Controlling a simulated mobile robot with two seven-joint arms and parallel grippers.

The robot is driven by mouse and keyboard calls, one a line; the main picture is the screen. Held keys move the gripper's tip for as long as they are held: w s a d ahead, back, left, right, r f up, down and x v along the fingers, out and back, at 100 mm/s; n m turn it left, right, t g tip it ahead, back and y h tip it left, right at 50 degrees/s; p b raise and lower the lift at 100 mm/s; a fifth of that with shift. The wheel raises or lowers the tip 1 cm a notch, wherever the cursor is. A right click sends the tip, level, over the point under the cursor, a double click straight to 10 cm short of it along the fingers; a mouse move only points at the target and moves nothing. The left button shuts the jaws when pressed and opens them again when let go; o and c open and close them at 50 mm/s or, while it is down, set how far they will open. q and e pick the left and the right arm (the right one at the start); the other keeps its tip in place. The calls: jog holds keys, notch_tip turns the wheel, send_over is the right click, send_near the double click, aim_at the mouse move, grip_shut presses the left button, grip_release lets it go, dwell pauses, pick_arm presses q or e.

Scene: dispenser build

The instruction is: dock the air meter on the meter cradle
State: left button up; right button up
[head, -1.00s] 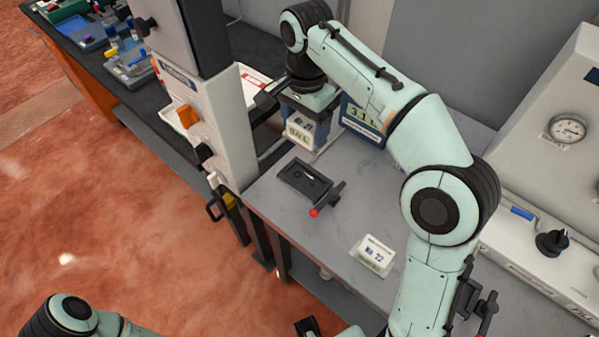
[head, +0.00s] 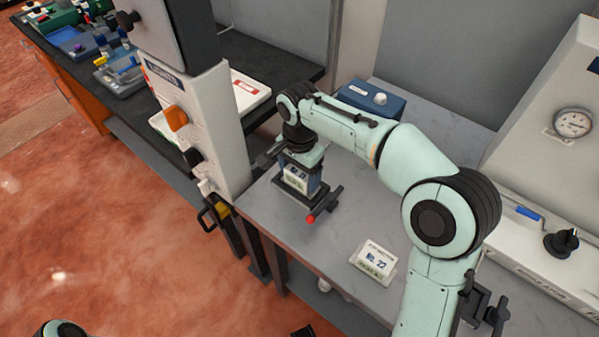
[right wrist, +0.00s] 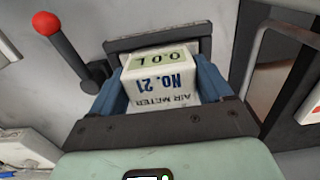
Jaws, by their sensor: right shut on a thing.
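The air meter (head: 296,179) is a small white block with a label; in the right wrist view (right wrist: 165,80) it reads "No. 21" and "0.0 L". My right gripper (head: 301,163) is shut on it, with blue-grey jaws on either side. The meter cradle (head: 288,199) is a dark frame on the grey bench, right under the meter. Its lever with a red ball (head: 310,219) stands out at the front right, and the ball also shows in the right wrist view (right wrist: 46,23). I cannot tell whether the meter's bottom touches the cradle. My left gripper is not clearly seen.
A white block marked "No. 22" (head: 374,258) lies on the bench to the right. A blue box with a white knob (head: 371,99) stands behind my arm. A white column (head: 201,125) rises left of the cradle. A gauge panel (head: 545,150) is at the right.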

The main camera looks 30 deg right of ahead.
aim_at(299, 171)
jog(key=shift+f, duration=0.1)
jog(key=o, duration=1.2)
notch_tip(299, 171, up, 12)
jog(key=p, duration=0.3)
